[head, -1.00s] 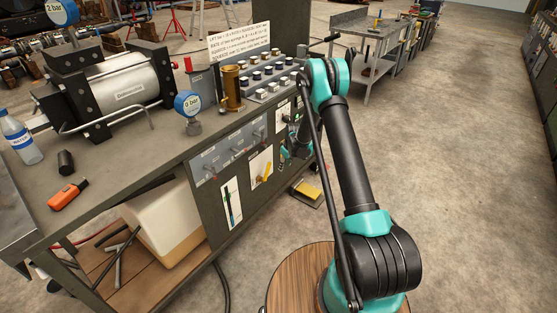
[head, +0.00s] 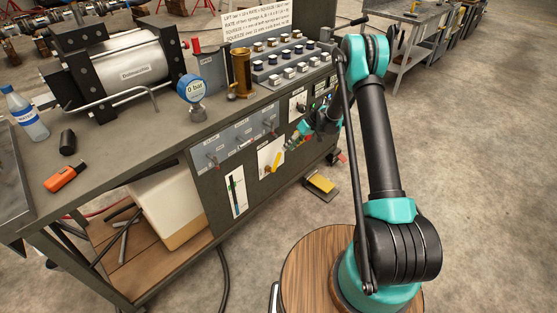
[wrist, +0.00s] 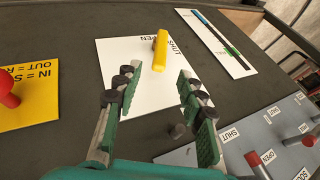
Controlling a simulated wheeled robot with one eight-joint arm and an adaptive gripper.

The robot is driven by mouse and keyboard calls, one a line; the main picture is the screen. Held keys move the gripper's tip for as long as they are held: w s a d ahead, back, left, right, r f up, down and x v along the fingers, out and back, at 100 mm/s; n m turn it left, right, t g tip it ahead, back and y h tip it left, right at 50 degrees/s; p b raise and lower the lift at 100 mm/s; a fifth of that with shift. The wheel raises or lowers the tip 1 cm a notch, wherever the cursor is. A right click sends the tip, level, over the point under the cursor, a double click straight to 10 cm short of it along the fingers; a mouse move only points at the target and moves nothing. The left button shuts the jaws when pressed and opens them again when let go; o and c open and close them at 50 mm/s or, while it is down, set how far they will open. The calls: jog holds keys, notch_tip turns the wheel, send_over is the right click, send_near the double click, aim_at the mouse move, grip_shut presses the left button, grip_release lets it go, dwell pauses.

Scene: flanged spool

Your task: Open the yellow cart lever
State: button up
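The yellow lever (head: 276,162) is on a white plate (head: 265,168) on the cart's front panel. In the wrist view the lever (wrist: 160,50) is a short yellow bar on the white plate (wrist: 115,55), with the words OPEN and SHUT printed near it. My gripper (wrist: 158,84) is open and empty, its two green fingers with dark pads spread on either side below the lever in the picture. The lever lies beyond the fingertips, roughly centred between them. In the head view my gripper (head: 296,138) is near the panel, just up and right of the lever; contact is not visible.
A grey strip with red-handled switches (wrist: 255,158) lies close to my right finger. A red knob on a yellow plate (wrist: 25,95) is at left. A yellow pedal (head: 321,183) sits on the floor, and a gauge and brass cylinder (head: 241,75) stand on top.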

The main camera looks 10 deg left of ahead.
aim_at(280, 157)
jog(key=x, duration=1)
jog(key=shift+f, duration=0.1)
jog(key=shift+c, duration=0.5)
grip_shut()
